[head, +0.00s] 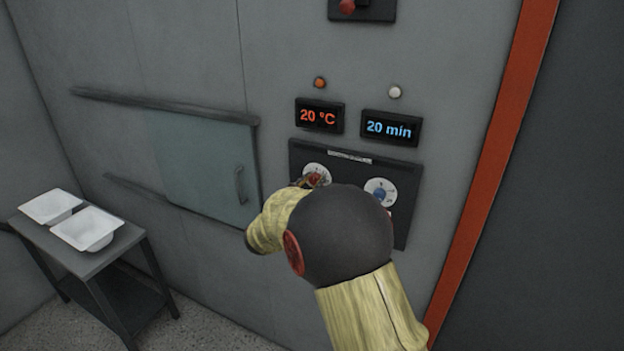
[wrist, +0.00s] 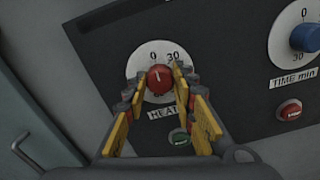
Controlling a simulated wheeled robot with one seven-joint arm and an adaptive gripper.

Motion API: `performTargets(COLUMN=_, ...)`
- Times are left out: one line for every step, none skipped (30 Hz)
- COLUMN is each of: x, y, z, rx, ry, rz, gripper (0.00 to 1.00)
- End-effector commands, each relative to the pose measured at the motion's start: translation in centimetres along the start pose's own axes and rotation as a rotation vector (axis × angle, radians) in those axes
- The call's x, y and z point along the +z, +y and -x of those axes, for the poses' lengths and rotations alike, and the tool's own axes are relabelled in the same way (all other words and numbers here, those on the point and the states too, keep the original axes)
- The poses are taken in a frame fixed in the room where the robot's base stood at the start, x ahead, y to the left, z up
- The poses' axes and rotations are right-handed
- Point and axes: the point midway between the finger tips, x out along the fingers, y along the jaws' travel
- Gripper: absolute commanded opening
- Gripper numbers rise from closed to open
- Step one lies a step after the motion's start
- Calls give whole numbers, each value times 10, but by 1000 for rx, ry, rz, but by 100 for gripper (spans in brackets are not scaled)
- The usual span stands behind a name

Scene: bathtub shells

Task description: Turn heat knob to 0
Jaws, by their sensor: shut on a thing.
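The red heat knob (head: 315,178) sits on a white dial on the dark control panel (head: 350,160). In the wrist view the knob (wrist: 160,77) shows a short white pointer aimed roughly upward, near the 0 mark. The dial (wrist: 146,55) carries 0 and 30 at its top; its lower part is partly hidden. My gripper (wrist: 159,80) has its yellow-padded fingers on both sides of the knob and is shut on it. In the head view my arm hides most of the gripper. The orange display (head: 319,116) reads 20 °C.
A blue time knob (head: 380,194) is to the right, under a display (head: 389,128) reading 20 min. A red button (wrist: 290,110) and a green button (wrist: 179,137) are close below the dials. A sliding glass door (head: 200,165) and a table with white shells (head: 87,229) are left.

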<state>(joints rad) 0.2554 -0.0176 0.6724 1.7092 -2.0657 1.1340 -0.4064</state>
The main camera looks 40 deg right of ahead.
Motion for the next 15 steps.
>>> performTargets(x=-1, y=0, z=0, rx=1, ry=3, rz=16, gripper=1)
performTargets(x=-1, y=0, z=0, rx=1, ry=3, rz=24, gripper=1)
performTargets(x=-2, y=0, z=0, rx=1, ry=3, rz=32, gripper=1)
performTargets(x=-2, y=0, z=0, rx=1, ry=3, rz=36, gripper=1)
performTargets(x=-2, y=0, z=0, rx=1, ry=3, rz=41, gripper=1)
performTargets(x=-2, y=0, z=0, rx=1, ry=3, rz=46, gripper=1)
performTargets(x=-2, y=0, z=0, rx=0, ry=3, rz=48, gripper=1)
performTargets(x=-2, y=0, z=0, rx=0, ry=3, rz=51, gripper=1)
performTargets(x=-2, y=0, z=0, rx=0, ry=3, rz=53, gripper=1)
performTargets(x=-3, y=0, z=0, rx=0, ry=3, rz=54, gripper=1)
performTargets(x=-3, y=0, z=0, rx=0, ry=3, rz=54, gripper=1)
performTargets(x=-3, y=0, z=0, rx=0, ry=3, rz=54, gripper=1)
performTargets(x=-3, y=0, z=0, rx=0, ry=3, rz=54, gripper=1)
performTargets(x=-3, y=-1, z=0, rx=0, ry=3, rz=54, gripper=1)
performTargets(x=-3, y=-1, z=0, rx=0, ry=3, rz=54, gripper=1)
